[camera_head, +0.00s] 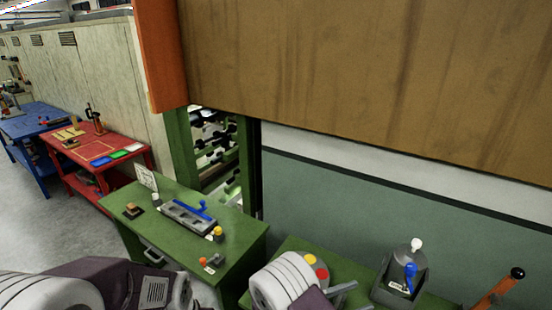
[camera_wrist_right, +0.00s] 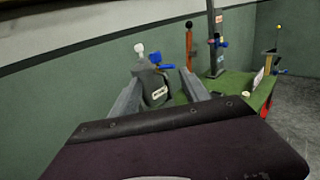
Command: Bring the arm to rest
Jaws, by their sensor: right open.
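My right gripper (camera_head: 362,297) is at the bottom middle of the head view, its two grey fingers apart and nothing between them. In the right wrist view my right gripper (camera_wrist_right: 160,82) has its fingers spread on either side of a dark box with a white and a blue knob (camera_wrist_right: 153,80), which lies beyond them. That knobbed box (camera_head: 401,282) stands to the right of the fingers in the head view; I cannot tell how close they are. My left arm shows at the bottom left, with its fingers out of view.
A green bench (camera_head: 170,222) holds a grey tray with a blue handle (camera_head: 188,217). A green table (camera_head: 296,245) carries yellow and red buttons. A brown panel (camera_head: 370,70) hangs above. An orange lever (camera_head: 497,290) stands at right. A red table (camera_head: 125,138) is at left, beside open floor.

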